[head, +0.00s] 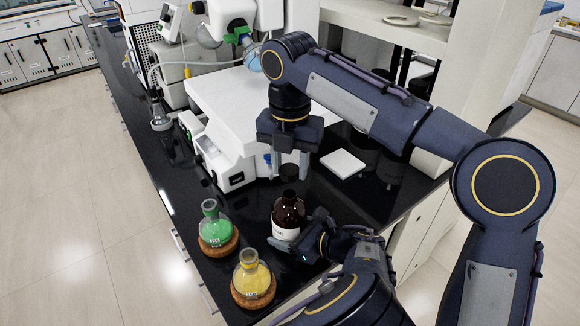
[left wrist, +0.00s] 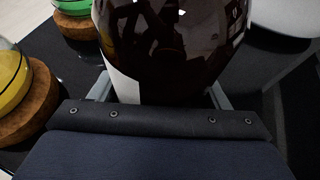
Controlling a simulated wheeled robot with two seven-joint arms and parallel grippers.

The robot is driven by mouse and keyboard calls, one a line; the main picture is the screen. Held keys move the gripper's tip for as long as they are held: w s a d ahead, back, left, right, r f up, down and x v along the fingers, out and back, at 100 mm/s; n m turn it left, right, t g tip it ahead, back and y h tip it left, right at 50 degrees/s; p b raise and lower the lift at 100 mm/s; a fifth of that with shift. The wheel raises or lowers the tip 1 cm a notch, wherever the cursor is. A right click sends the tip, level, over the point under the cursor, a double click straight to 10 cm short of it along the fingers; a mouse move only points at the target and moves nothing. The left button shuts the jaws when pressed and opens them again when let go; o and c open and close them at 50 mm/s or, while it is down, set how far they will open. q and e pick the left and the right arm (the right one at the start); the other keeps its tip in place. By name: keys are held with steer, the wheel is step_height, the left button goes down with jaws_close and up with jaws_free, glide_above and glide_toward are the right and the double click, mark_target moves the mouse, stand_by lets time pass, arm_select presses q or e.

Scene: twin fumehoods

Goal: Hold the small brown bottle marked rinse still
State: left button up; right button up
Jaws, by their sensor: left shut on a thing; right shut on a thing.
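The small brown bottle (head: 289,210) stands upright on the black bench, with a white label (head: 284,234) whose text I cannot read. Its open neck shows no cap. My left gripper (head: 300,243) is low at its side and shut on its body. In the left wrist view the bottle (left wrist: 170,45) fills the space between the fingers (left wrist: 165,92). My right gripper (head: 290,166) points down above the bottle and is shut on a dark round cap (head: 289,172), which is apart from the neck.
A green-filled flask (head: 211,226) and a yellow-filled flask (head: 251,275) stand on cork rings left of the bottle. A white instrument (head: 222,150) is behind. A white square block (head: 342,163) lies to the right. The bench's left edge is close to the flasks.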

arm_select(q)
steer(key=o, duration=1.9)
steer(key=shift+o, duration=0.2)
